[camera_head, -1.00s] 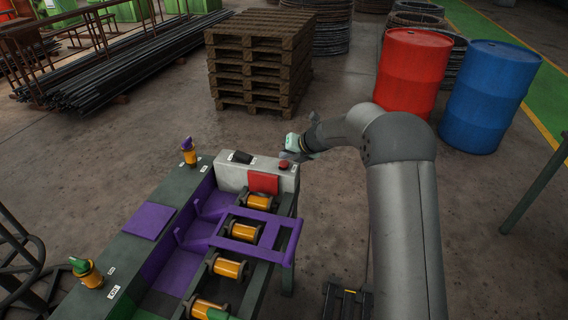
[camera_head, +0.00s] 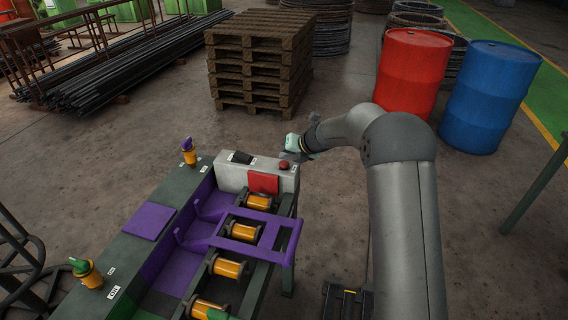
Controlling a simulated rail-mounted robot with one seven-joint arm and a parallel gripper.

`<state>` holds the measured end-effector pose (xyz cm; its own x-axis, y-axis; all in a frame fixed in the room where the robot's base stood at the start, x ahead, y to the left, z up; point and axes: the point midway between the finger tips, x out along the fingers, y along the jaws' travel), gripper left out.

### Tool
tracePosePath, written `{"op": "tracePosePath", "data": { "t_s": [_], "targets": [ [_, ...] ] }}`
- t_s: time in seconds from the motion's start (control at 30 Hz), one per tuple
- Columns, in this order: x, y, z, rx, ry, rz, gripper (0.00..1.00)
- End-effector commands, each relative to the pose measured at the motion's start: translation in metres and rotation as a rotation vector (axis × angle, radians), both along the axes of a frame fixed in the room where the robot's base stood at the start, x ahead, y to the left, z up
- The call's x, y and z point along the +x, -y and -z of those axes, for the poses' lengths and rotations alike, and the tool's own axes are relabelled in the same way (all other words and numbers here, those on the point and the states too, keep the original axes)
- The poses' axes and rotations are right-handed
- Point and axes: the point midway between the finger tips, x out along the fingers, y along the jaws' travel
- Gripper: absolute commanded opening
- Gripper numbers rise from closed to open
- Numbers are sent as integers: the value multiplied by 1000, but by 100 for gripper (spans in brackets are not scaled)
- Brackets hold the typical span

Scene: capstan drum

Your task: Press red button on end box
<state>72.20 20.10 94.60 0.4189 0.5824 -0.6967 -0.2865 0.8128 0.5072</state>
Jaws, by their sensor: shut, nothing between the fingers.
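The end box (camera_head: 231,176) is a light grey box at the far end of the roller bench. The red button (camera_head: 284,165) is a small round knob on its top, near the right end. A black switch (camera_head: 241,157) sits to its left on the same top. A red square plate (camera_head: 263,183) is on the front face. My gripper (camera_head: 289,155) reaches in from the right, with its dark fingers shut and empty close to the button, seemingly just above or behind it. I cannot tell whether they touch.
The bench carries several orange rollers (camera_head: 229,268) and a purple frame (camera_head: 243,231). Orange posts with purple (camera_head: 188,152) and green (camera_head: 86,271) tops stand on its left side. Stacked pallets (camera_head: 259,62), a red drum (camera_head: 411,72) and a blue drum (camera_head: 489,96) stand behind on open floor.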

Motion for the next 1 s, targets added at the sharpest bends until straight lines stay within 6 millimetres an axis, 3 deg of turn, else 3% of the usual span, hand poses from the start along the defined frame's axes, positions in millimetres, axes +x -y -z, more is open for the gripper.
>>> {"op": "tracePosePath", "data": {
  "t_s": [1.0],
  "targets": [
    [0,0,9,0,0,0,0]
  ]
}}
